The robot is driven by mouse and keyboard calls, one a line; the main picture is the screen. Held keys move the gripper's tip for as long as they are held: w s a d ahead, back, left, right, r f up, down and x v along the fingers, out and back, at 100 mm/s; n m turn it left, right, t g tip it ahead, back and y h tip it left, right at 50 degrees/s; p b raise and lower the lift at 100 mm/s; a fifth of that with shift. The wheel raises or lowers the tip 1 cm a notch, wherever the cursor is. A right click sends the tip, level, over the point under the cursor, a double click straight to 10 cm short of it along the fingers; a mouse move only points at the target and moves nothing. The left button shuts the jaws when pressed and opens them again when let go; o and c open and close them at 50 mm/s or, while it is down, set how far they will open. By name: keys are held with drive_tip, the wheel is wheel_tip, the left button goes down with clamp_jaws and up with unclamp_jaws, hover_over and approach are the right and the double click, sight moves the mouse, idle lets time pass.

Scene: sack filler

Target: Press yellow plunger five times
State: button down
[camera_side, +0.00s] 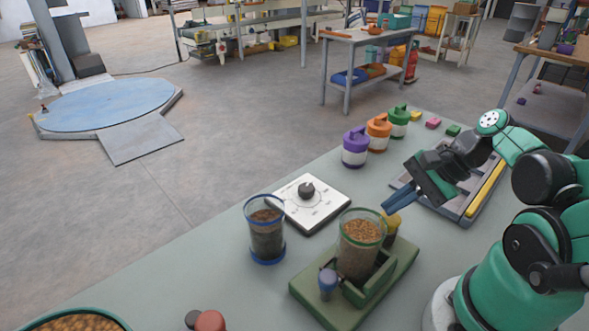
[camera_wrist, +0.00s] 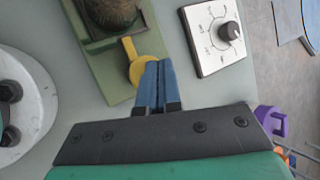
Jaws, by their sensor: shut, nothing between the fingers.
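The yellow plunger (camera_side: 392,224) stands at the back right of the green dispenser base (camera_side: 402,262), beside a green-rimmed clear cup of brown grain (camera_side: 358,245). My gripper (camera_side: 385,209) is shut and empty, its blue fingertips at the plunger's top. In the wrist view the yellow plunger (camera_wrist: 142,72) shows its round knob and arm just left of my fingertips (camera_wrist: 159,62), which overlap the knob's right edge. I cannot tell whether they touch it. A blue-purple plunger (camera_side: 327,282) stands at the base's front left corner.
A blue-rimmed cup of dark grain (camera_side: 266,240) and a white dial panel (camera_side: 320,208) stand left of the dispenser. Purple, orange and green lidded jars (camera_side: 355,158) stand behind. A grey tray (camera_side: 455,208) lies at the right. The table's left edge is open.

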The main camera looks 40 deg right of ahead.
sight(393, 217)
drive_tip(key=shift+s+a+f, duration=0.15)
drive_tip(key=shift+f, duration=0.8)
idle(0.5)
idle(0.5)
drive_tip(key=shift+s+a+r, duration=0.15)
drive_tip(key=shift+a+r, duration=0.05)
drive_tip(key=shift+r, duration=0.35)
drive_tip(key=shift+s+a+r, duration=0.15)
drive_tip(key=shift+r, duration=0.35)
drive_tip(key=shift+r, duration=0.1)
idle(1.9)
drive_tip(key=shift+w+d+r, duration=0.1)
drive_tip(key=shift+d+r, duration=0.05)
drive_tip(key=shift+r, duration=0.15)
wheel_tip(393, 217, up, 9)
drive_tip(key=shift+w+d, duration=0.25)
drive_tip(key=shift+f, duration=0.25)
